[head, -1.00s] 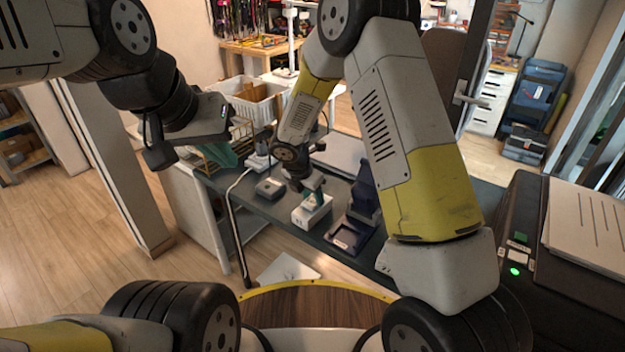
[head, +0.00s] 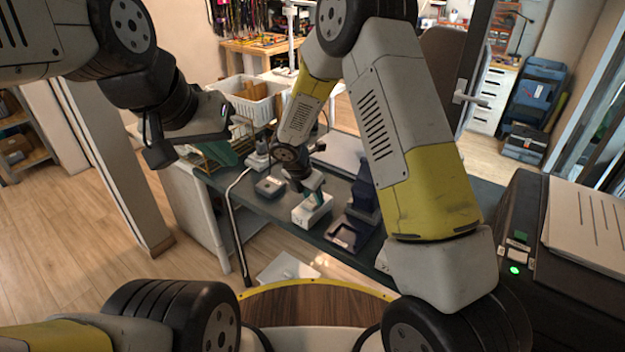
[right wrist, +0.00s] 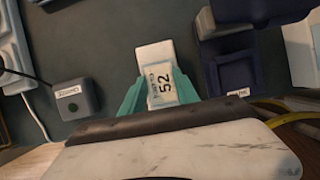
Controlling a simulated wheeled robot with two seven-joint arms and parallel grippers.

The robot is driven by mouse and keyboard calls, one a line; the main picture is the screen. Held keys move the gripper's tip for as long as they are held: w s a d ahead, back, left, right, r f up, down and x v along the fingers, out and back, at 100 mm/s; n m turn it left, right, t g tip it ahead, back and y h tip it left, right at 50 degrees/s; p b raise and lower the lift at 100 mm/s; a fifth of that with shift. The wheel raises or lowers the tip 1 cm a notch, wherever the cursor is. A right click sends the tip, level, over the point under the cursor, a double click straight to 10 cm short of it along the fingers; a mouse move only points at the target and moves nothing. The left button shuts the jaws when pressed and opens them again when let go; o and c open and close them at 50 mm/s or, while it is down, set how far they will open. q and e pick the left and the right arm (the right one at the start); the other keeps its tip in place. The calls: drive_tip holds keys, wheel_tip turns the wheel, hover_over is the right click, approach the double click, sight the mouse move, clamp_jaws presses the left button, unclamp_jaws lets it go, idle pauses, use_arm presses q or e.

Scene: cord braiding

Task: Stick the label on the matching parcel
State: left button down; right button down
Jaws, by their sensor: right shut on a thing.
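My right gripper (right wrist: 160,92) has teal fingers and is shut on a white label (right wrist: 162,86) printed with "52" and smaller text. The label lies in front of a white block-like thing (right wrist: 153,55); I cannot tell whether they touch. In the head view, my right gripper (head: 314,199) is low over a small white box (head: 312,213) on the dark table. My left gripper (head: 224,152) is raised at the left, apart from the label; its fingers are partly hidden, so its opening is unclear. I cannot make out a matching parcel.
A grey labelled box (right wrist: 76,99) sits left of the label. A dark blue stand (head: 348,232) is on the right of the dark table (head: 262,208). A white basket (head: 252,100) and wire rack stand behind. A black case (head: 560,240) is at far right.

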drive_tip(key=c, duration=0.5)
unclamp_jaws()
drive_tip(key=shift+v, duration=3)
